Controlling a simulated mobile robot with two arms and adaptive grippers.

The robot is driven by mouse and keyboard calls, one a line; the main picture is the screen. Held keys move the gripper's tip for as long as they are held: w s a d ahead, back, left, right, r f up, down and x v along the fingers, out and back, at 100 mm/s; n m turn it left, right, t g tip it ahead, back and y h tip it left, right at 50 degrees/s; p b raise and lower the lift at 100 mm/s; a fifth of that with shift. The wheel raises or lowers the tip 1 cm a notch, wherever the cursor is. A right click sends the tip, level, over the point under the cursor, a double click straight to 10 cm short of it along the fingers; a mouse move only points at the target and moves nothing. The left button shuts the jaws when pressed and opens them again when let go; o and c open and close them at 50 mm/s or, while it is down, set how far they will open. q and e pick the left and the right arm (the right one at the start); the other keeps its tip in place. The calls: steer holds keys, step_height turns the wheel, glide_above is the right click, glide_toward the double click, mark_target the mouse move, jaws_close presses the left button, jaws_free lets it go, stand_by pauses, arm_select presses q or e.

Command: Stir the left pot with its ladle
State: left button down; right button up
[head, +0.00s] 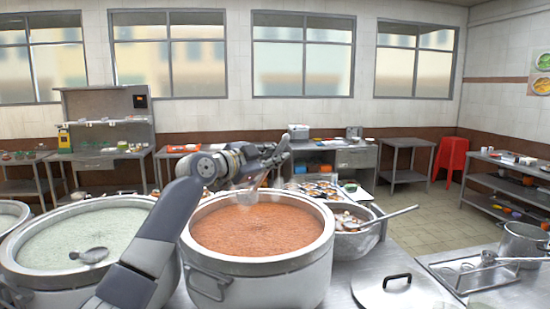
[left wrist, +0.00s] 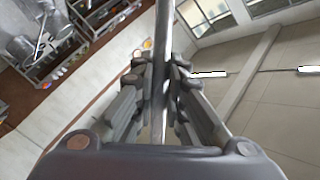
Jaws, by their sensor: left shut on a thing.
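A large metal pot of red-orange congee (head: 215,278) stands in the middle of the head view. A pot of pale green congee (head: 45,278) stands left of it, with a dark ladle bowl (head: 90,255) on its surface. My left arm crosses between these pots. My left gripper (head: 276,160) is above the back of the orange pot. It is shut on a thin metal rod (left wrist: 162,35), which looks like a ladle handle in the left wrist view. The rod's lower end is unclear in the head view. My right gripper is not in view.
A metal bowl with a ladle (head: 368,240) stands right of the orange pot. A lid with a black handle (head: 400,290) lies on the counter at front right, near a tray (head: 475,275) and a small pot (head: 522,240). Another pot rim (head: 12,205) shows at far left.

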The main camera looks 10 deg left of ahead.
arm_select(q)
steer(key=shift+m+b, duration=0.7)
steer(key=shift+b, duration=0.05)
steer(key=shift+m+t, duration=0.3)
steer(key=shift+r, duration=0.1)
steer(key=shift+a, duration=0.15)
